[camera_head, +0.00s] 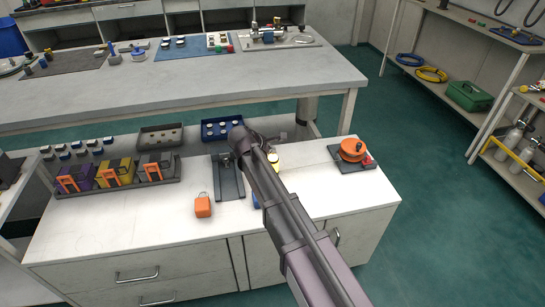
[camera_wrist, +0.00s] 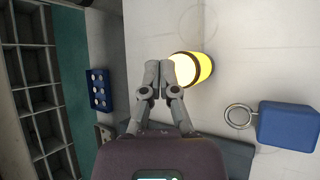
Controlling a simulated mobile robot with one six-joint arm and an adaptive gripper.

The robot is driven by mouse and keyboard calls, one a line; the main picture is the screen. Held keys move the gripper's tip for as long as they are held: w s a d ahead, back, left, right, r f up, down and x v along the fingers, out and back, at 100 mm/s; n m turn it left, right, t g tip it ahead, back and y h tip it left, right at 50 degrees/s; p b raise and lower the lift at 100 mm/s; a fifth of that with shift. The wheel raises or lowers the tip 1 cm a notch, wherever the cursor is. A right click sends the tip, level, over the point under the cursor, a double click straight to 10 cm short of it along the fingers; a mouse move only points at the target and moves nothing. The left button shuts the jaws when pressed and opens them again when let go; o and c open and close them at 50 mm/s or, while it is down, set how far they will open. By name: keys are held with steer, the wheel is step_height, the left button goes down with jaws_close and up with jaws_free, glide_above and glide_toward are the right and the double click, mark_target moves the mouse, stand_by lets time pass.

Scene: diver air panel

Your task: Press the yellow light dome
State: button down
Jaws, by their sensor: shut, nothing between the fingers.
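The yellow light dome (camera_wrist: 201,67) glows in the wrist view, on a dark-banded body standing on the white countertop. Only a small yellow part of it (camera_head: 275,157) shows in the head view, beside my arm, which hides the rest. My gripper (camera_wrist: 160,72) is shut and empty. In the wrist view its fingertips lie just left of the dome and slightly overlap its bright left end. I cannot tell whether they touch it. My arm hides the fingers in the head view.
A blue padlock-like block (camera_wrist: 288,126) with a ring lies right of the dome in the wrist view. An orange block (camera_head: 203,206), a dark tray (camera_head: 227,180) and an orange reel (camera_head: 352,149) stand on the counter. A blue rack (camera_head: 221,130) is behind. The counter's front right is clear.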

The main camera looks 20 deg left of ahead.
mark_target(272, 156)
steer(key=shift+f, duration=0.25)
stand_by(0.4)
steer(key=shift+f+b, duration=0.2)
steer(key=shift+b, duration=0.25)
steer(key=shift+f, duration=0.15)
stand_by(0.4)
steer(key=shift+r+p, duration=0.5)
steer(key=shift+r, duration=0.15)
stand_by(0.4)
steer(key=shift+r+p, duration=3)
steer(key=shift+w, duration=0.1)
